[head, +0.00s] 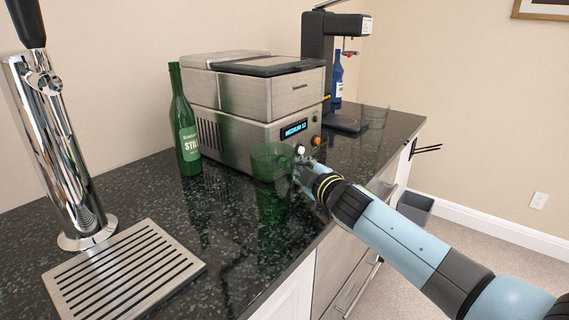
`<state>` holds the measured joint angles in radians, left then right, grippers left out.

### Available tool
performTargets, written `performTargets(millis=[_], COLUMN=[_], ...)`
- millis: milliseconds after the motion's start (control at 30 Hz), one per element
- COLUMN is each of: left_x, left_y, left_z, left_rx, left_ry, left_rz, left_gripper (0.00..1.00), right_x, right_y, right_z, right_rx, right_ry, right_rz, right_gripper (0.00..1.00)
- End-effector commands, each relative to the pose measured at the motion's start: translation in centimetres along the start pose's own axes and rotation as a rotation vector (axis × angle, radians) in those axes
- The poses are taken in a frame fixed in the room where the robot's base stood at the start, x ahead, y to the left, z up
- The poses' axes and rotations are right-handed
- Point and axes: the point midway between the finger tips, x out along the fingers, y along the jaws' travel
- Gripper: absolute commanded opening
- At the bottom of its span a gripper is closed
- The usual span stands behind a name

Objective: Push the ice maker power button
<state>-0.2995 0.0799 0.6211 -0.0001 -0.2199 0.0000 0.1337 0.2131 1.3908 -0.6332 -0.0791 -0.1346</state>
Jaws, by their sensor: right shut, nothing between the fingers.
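The ice maker (237,127) is a silver box with a dark lid on the dark counter. Its front panel has a lit blue display (294,129), an orange knob (315,140) and small buttons. My right gripper (300,160) is shut and empty, close in front of the lower part of this panel. I cannot tell whether it touches the panel. The gripper and the green mug hide part of the lower front, and I cannot make out which button is the power button. My left gripper is not in view.
A green glass mug (268,163) stands just left of my right gripper. A green bottle (184,125) stands left of the ice maker. A chrome tap (60,150) and drip tray (125,275) are at the left. A black machine (318,45) stands behind, with a clear glass (375,116).

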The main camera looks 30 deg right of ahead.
Motion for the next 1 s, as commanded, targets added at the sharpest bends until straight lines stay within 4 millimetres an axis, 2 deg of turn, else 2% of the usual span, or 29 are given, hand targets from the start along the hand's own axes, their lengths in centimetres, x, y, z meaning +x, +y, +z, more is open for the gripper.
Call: performTargets(millis=[1000], left_x=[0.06], left_y=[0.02], left_z=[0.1], left_rx=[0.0], left_ry=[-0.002], left_rz=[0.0], left_gripper=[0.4], right_x=[0.81], right_y=[-0.17], right_z=[-0.42], right_rx=[0.001], right_ry=[0.0], right_rz=[0.0], right_gripper=[0.0])
